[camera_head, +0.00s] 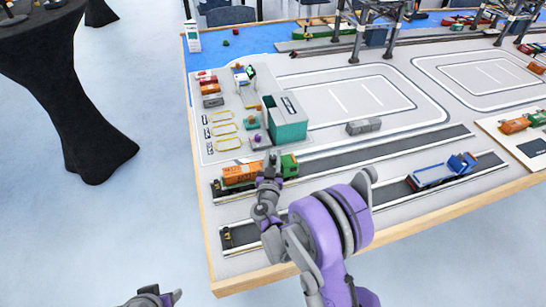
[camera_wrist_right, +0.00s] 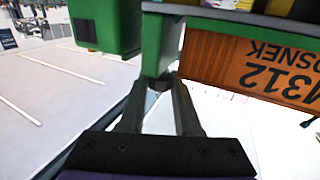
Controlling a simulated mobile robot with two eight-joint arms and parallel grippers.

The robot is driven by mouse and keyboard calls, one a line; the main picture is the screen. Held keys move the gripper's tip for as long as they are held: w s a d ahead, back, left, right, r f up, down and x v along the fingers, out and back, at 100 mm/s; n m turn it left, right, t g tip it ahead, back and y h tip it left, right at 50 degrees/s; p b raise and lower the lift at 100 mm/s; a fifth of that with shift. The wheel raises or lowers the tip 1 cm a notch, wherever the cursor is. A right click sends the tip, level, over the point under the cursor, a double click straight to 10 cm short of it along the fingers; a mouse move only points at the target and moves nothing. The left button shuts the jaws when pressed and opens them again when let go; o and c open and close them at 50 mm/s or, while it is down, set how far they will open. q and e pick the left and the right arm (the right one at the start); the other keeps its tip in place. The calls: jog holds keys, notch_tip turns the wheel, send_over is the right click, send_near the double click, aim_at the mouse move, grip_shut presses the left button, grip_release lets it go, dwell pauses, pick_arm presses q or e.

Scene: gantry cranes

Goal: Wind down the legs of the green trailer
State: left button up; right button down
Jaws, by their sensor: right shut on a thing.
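In the right wrist view the orange container (camera_wrist_right: 262,65) shows upside-down lettering. My right gripper (camera_wrist_right: 158,88) is at the trailer's near side, its fingers shut on a small part at the lower end of a green upright. The fingers hide most of that part. In the head view my right gripper (camera_head: 270,166) overlaps the trailer. My left gripper (camera_head: 165,298) is low at the bottom edge, away from the table.
A blue truck (camera_head: 441,171) stands on the lane to the right. A teal building (camera_head: 288,122) and a grey container (camera_head: 363,126) are behind the trailer. Gantry cranes (camera_head: 359,35) stand at the back. The table's wooden edge (camera_head: 380,240) runs along the front.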

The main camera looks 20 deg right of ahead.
jog(key=m+g+h, duration=0.1)
jog(key=h, duration=0.1)
jog(key=m+g+h, duration=0.1)
jog(key=m+h, duration=0.1)
jog(key=shift+a+g+h+b, duration=0.1)
jog(key=shift+g+h+b, duration=0.2)
jog(key=shift+b, duration=0.05)
jog(key=shift+m+g+h, duration=2.1)
jog(key=shift+m+g, duration=0.1)
jog(key=shift+g, duration=0.4)
jog(key=c, duration=0.6)
grip_release()
jog(key=shift+b, duration=0.3)
jog(key=b+v, duration=0.1)
jog(key=v, duration=0.9)
jog(key=shift+s+a, duration=0.2)
jog(key=shift+a, duration=0.05)
